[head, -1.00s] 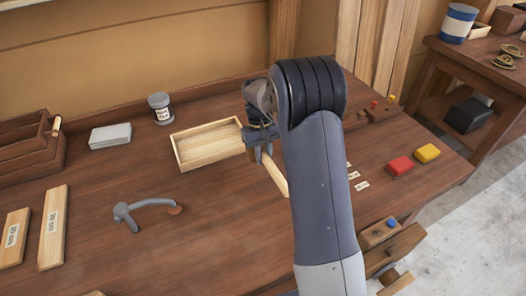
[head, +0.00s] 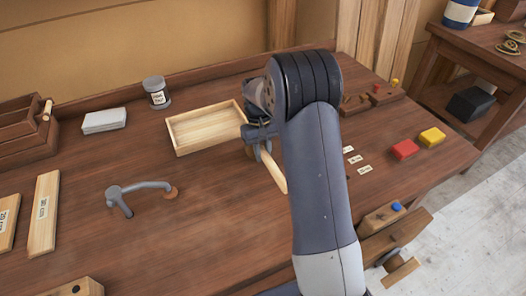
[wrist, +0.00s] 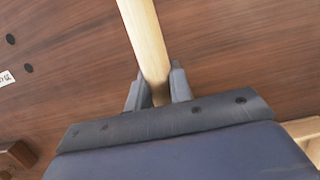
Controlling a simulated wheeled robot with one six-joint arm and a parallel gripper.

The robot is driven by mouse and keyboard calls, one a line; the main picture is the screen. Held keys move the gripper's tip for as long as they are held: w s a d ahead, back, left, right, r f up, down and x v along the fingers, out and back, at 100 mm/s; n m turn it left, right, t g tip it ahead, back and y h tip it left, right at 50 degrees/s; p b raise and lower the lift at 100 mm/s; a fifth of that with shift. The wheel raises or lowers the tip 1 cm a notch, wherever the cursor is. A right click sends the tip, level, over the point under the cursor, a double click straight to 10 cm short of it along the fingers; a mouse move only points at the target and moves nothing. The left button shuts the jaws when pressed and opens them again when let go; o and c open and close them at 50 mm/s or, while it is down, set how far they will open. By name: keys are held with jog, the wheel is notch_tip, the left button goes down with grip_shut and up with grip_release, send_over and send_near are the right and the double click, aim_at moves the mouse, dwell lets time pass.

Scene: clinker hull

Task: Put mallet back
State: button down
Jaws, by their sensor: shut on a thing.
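My gripper (head: 260,146) is shut on the pale wooden handle of the mallet (head: 274,172), over the bench just right of the shallow tray. In the wrist view the handle (wrist: 144,35) passes between the two fingers (wrist: 158,88) and runs up out of the picture. The mallet's head cannot be made out clearly; my arm hides much of the area around the gripper in the head view. I cannot tell how high the mallet is above the bench.
A shallow, empty-looking wooden tray (head: 178,149) lies left of my gripper. A jar (head: 156,92), a grey block (head: 104,121) and a grey curved tool (head: 145,187) lie further left. Bench front centre is clear.

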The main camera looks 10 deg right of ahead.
jog(key=shift+f+b, duration=0.3)
jog(key=shift+f, duration=0.15)
jog(key=c, duration=1.2)
grip_release()
jog(key=shift+r, duration=0.1)
jog(key=p+v, duration=0.2)
jog(key=s+p+v, duration=0.1)
jog(key=v, duration=0.2)
jog(key=p+v, duration=0.2)
jog(key=shift+s+d+r+p, duration=0.1)
jog(key=shift+s+r+p, duration=0.2)
jog(key=shift+r, duration=0.25)
